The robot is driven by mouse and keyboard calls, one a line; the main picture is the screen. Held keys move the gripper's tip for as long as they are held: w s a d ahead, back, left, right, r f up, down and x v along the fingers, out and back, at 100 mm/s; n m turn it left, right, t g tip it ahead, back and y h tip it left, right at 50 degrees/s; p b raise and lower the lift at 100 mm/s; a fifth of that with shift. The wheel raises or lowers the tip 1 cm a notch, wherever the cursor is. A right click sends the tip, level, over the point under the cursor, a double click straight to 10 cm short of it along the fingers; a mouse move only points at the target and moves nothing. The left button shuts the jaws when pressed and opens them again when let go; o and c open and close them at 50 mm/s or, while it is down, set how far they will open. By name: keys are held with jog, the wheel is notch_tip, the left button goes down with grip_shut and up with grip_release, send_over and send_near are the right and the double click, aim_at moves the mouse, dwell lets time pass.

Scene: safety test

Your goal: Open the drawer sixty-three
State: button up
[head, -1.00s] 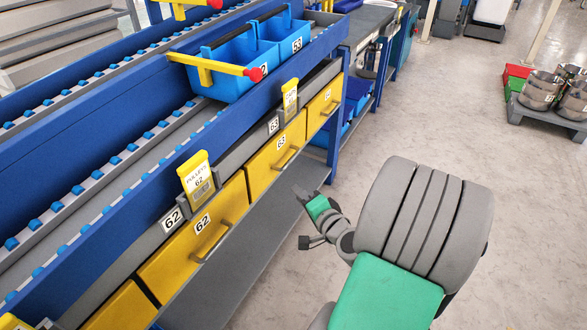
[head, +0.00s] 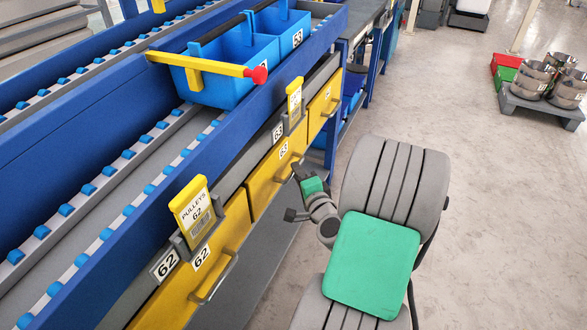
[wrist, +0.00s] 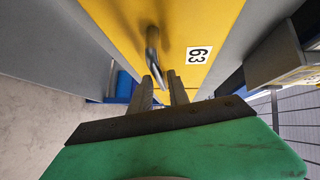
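The yellow drawer 63 (head: 264,184) is in the rack beneath the blue conveyor, its front flush with its neighbours, so it looks closed. Its label 63 also shows on the yellow front in the wrist view (wrist: 199,54). The drawer's grey bar handle (wrist: 152,52) stands out from the front; in the head view my gripper largely hides it. My gripper (head: 298,172) is at the handle. In the wrist view my two fingers (wrist: 163,82) are apart, with the handle's near end showing between their tips. I cannot tell whether they touch it.
Yellow drawer 62 (head: 185,290) with its own handle (head: 218,278) is at the near left. A yellow tag holder (head: 192,215) and blue bins (head: 232,70) are above. The floor (head: 490,220) to the right is clear up to a pallet of metal pots (head: 540,104).

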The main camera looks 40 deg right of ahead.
jog(key=shift+x, duration=1.3)
grip_shut()
jog(key=shift+a, duration=0.1)
